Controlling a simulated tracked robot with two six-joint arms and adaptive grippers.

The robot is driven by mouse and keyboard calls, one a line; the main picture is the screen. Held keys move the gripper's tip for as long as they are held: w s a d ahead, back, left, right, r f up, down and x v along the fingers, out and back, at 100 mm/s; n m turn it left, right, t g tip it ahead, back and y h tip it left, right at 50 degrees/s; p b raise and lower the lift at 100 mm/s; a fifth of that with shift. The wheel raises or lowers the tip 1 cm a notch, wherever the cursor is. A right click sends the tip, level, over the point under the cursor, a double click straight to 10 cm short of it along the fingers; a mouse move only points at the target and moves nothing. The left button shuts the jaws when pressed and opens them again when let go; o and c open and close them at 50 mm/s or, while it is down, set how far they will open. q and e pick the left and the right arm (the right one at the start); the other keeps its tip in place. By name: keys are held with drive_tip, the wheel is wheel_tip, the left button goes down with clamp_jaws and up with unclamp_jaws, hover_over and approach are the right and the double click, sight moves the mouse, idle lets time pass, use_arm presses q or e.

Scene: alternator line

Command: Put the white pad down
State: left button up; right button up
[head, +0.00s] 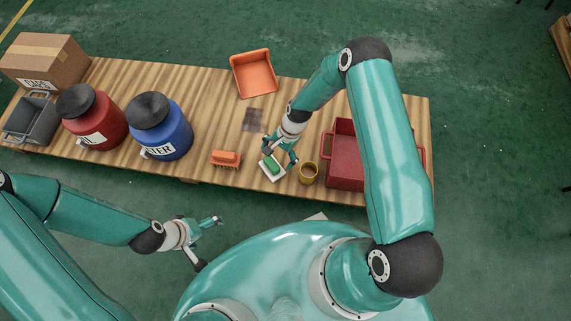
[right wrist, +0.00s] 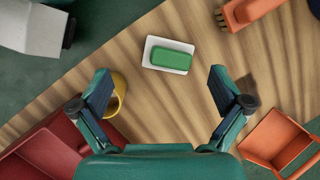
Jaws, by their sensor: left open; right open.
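The white pad (head: 273,174) lies flat on the wooden table near its front edge, with a green block (head: 272,164) on top. In the right wrist view the white pad (right wrist: 148,66) and the green block (right wrist: 172,59) show beyond my fingertips, apart from them. My right gripper (head: 280,158) is open above the pad and holds nothing; its spread fingers (right wrist: 158,88) show in the wrist view. My left gripper (head: 208,240) is open and empty, off the table's front edge at lower left.
A yellow cup (head: 309,172) stands just right of the pad, with a red crate (head: 345,178) beyond it. An orange brush (head: 226,159) lies to the left. Blue (head: 170,130) and red (head: 95,122) drums stand further left. An orange tray (head: 253,72) sits at the back.

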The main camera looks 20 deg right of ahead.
drive_tip(key=s+a+r+n, duration=0.1)
drive_tip(key=s+r+n, duration=0.3)
drive_tip(key=s, duration=0.4)
drive_tip(key=s+a+r+n+t, duration=0.1)
drive_tip(key=s+a+r+n, duration=0.1)
drive_tip(key=s+r+n, duration=0.2)
drive_tip(key=s+n, duration=0.2)
drive_tip(key=s, duration=0.2)
drive_tip(key=shift+a+r+n, duration=0.2)
drive_tip(key=shift+a+n, duration=0.1)
drive_tip(key=shift+r, duration=0.1)
